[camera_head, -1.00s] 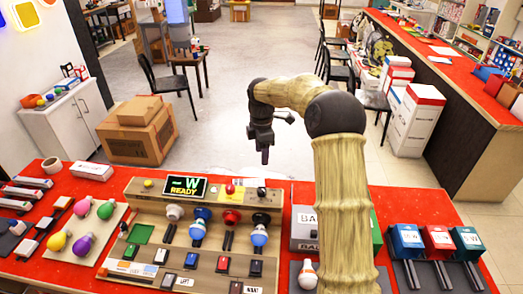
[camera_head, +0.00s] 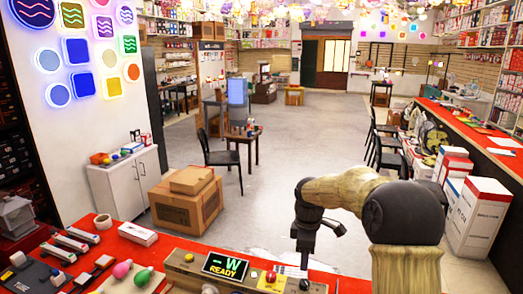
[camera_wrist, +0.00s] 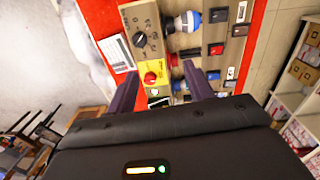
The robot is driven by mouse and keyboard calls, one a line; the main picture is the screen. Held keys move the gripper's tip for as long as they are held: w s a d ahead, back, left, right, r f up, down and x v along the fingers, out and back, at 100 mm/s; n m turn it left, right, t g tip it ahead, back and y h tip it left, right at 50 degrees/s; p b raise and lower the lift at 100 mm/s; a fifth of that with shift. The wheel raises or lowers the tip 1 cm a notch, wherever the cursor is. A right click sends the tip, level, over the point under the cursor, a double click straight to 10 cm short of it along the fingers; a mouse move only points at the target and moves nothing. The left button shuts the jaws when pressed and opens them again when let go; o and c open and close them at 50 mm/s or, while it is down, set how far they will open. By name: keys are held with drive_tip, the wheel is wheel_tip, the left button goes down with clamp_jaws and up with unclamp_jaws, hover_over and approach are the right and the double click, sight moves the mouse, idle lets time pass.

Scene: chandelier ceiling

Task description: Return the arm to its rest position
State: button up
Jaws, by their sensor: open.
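My gripper (camera_head: 304,262) hangs from my bent arm above the back edge of the red counter in the head view. In the wrist view its two dark fingers (camera_wrist: 160,92) stand apart with nothing between them, so it is open and empty. Beyond the fingers is the wooden test panel (camera_wrist: 168,20) with a black dial, a red button and several bulbs. In the head view the panel's top edge (camera_head: 190,272) shows at the bottom, with a lit screen reading "-W READY" (camera_head: 225,265). The lower part of the panel is below the frame.
The red counter (camera_head: 110,243) holds meters and coloured bulbs at left. Cardboard boxes (camera_head: 185,203) and a white cabinet (camera_head: 125,180) stand beyond it. White boxes (camera_head: 478,215) stand at right by a long red-topped counter (camera_head: 470,120).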

drive_tip(key=s+d+f+m+t, duration=0.1)
drive_tip(key=s+m, duration=0.6)
drive_tip(key=s, duration=0.5)
drive_tip(key=s+d+f+m+t, duration=0.1)
drive_tip(key=s+f+m, duration=0.1)
drive_tip(key=s+m, duration=0.6)
drive_tip(key=s, duration=0.3)
drive_tip(key=shift+s, duration=0.35)
drive_tip(key=shift+d+f, duration=0.1)
